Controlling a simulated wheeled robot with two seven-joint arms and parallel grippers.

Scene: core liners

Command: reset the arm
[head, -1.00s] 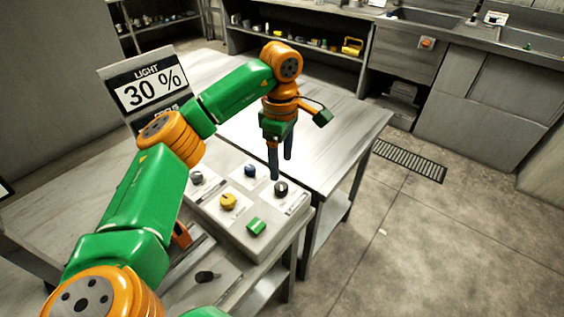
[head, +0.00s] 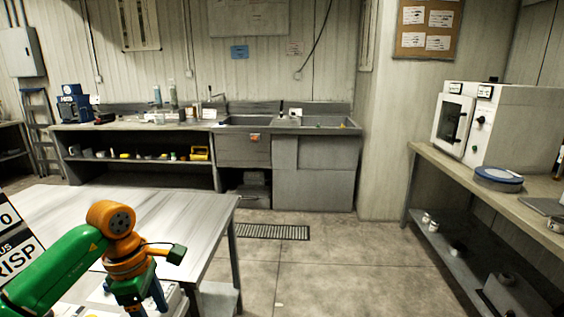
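My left arm, green and orange, comes in from the lower left in the head view. My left gripper (head: 147,304) points down at the bottom edge, its two dark blue fingers apart with nothing seen between them. The finger ends are cut off or close to the frame's edge. A small pale part of the control box (head: 75,311) shows beside and below the gripper; its knobs are hidden or out of frame. My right arm and gripper are not in view.
A metal table (head: 190,205) stands just beyond my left arm. A black-and-white display board (head: 14,245) is cut off at the left edge. A sink counter (head: 315,165) lines the back wall. A bench (head: 440,165) with a white oven (head: 460,120) stands right. The middle floor is clear.

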